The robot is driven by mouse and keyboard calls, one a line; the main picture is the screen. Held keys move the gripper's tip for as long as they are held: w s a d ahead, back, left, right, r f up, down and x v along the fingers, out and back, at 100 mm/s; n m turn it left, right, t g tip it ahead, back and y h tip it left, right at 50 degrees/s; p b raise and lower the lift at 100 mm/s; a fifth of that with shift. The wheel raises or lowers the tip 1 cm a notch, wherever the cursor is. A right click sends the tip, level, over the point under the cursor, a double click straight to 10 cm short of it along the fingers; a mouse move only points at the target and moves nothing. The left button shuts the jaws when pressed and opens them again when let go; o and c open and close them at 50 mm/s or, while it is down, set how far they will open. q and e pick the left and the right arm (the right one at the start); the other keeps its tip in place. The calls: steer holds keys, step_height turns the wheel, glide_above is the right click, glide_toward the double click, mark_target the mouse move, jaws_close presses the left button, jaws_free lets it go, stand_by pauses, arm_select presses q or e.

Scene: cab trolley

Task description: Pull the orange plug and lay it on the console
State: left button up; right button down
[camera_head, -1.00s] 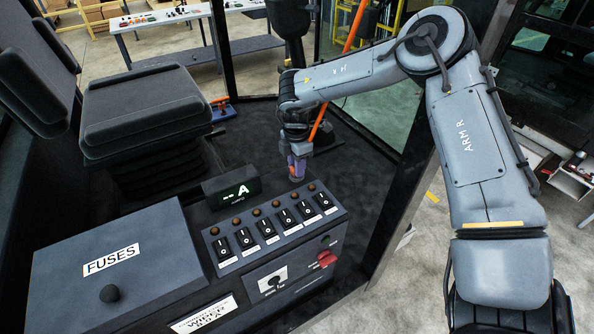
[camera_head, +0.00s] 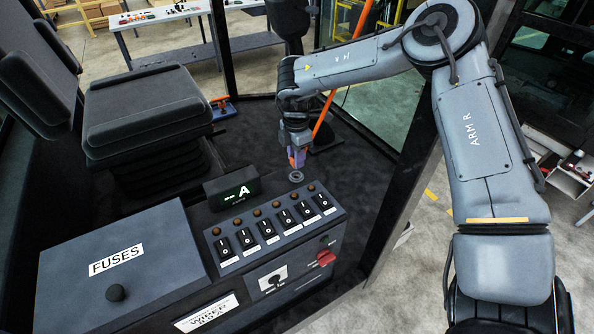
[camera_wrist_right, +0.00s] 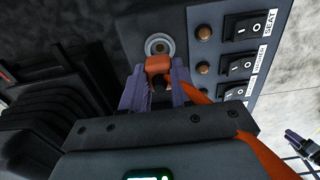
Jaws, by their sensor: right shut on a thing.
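The orange plug (camera_wrist_right: 158,64) is between the purple fingers of my right gripper (camera_wrist_right: 157,92) in the right wrist view. In the head view my right gripper (camera_head: 297,160) points down, shut on the plug, just above a round grey socket (camera_head: 295,177). The socket ring (camera_wrist_right: 158,46) shows open beside the plug in the wrist view, and the plug looks clear of it. An orange cable (camera_wrist_right: 262,157) runs off to the lower right there. The console (camera_head: 300,250) lies in front of the socket.
A row of rocker switches (camera_head: 275,225) and brown buttons lies just in front of the socket. A small green display (camera_head: 231,190) stands left of it. The flat FUSES lid (camera_head: 150,235) has a black knob and open room. A red knob (camera_head: 325,258) sits on the front face.

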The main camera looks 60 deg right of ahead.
steer(key=shift+r+p, duration=0.3)
steer(key=shift+r, duration=0.4)
